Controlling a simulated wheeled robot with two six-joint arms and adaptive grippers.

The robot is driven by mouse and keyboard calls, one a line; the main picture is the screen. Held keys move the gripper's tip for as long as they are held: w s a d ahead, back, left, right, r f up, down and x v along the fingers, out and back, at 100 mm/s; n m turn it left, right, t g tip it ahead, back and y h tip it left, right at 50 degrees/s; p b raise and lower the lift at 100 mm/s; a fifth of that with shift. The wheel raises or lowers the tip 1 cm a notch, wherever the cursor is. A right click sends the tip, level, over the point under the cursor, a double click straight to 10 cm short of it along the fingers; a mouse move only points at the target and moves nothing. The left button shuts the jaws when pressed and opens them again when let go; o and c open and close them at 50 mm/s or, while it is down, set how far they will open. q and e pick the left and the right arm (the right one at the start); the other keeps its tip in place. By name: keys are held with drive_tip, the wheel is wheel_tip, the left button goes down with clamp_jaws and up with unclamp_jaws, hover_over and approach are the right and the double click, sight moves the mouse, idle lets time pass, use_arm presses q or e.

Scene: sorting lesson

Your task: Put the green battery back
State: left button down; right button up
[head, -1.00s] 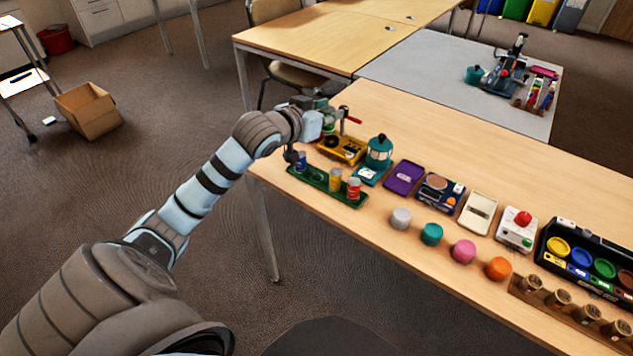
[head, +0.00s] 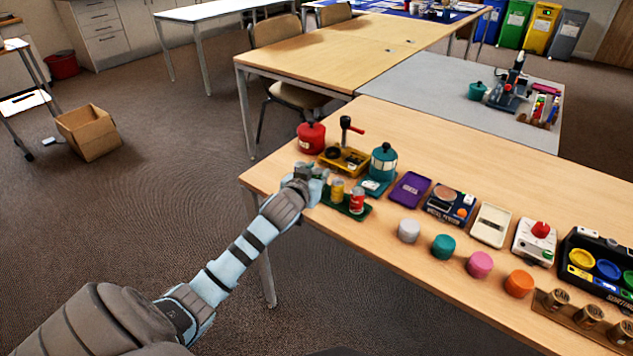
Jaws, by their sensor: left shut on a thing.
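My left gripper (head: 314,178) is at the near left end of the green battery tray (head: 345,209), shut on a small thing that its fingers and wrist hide. It fits the green battery, but I cannot make out its colour. A yellow battery (head: 337,190) and a red battery (head: 357,200) stand upright in the tray to the right of the gripper. The tray's left part is hidden behind my gripper, so I cannot tell what stands there. My right gripper is not in view.
Behind the tray are a red canister (head: 311,137), a yellow device with a crank (head: 343,160) and a teal lantern (head: 382,163). A purple case (head: 410,189) lies to the right. Several coloured knobs, such as a grey one (head: 409,230), line the near edge.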

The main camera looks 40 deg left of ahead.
use_arm(q)
drive_tip(key=shift+f, duration=0.25)
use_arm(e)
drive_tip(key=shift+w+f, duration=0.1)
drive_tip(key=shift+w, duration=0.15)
use_arm(q)
drive_tip(key=c, duration=1.6)
unclamp_jaws()
drive_tip(key=shift+f, duration=0.1)
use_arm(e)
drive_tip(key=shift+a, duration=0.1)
